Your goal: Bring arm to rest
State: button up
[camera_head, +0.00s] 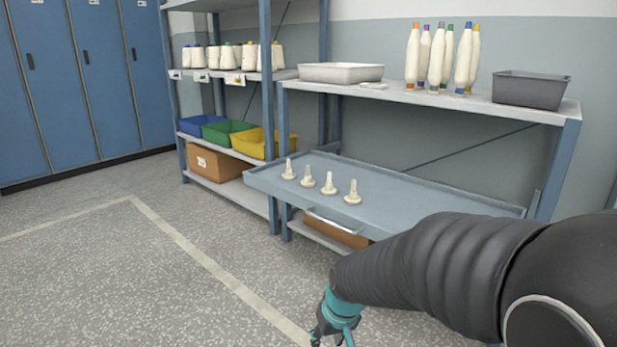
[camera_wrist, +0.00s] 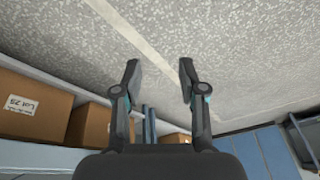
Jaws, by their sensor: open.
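My arm (camera_head: 430,270) reaches in from the lower right in the head view, in front of the blue-grey pull-out tray (camera_head: 430,200). My gripper (camera_head: 333,335) hangs low over the floor, partly cut off by the bottom edge. In the wrist view my gripper (camera_wrist: 159,80) has its two fingers apart with nothing between them but floor behind. Several small pale pegs (camera_head: 328,184) stand upright on the left part of the tray, clear of my gripper.
Several wound bobbins (camera_head: 436,60) stand on the upper shelf between a white tray (camera_head: 341,72) and a dark grey bin (camera_head: 531,90). Cardboard boxes (camera_wrist: 30,105) sit on the low shelf. Blue lockers (camera_head: 90,70) stand at the left. The floor (camera_head: 90,280) at the left is clear.

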jog(key=s+d+r+m+t+p, duration=0.1)
jog(key=s+d+r+p, duration=0.1)
jog(key=s+d+r, duration=0.4)
jog(key=s+d+r+m+t+h+p, duration=0.1)
jog(key=s+d+r, duration=0.4)
jog(key=s+r, duration=0.6)
notch_tip(320, 180, up, 2)
jog(key=shift+s+d+r+m+t+h+p, duration=0.15)
jog(key=shift+d+m+t+h+p, duration=0.2)
jog(key=shift+m+p, duration=0.45)
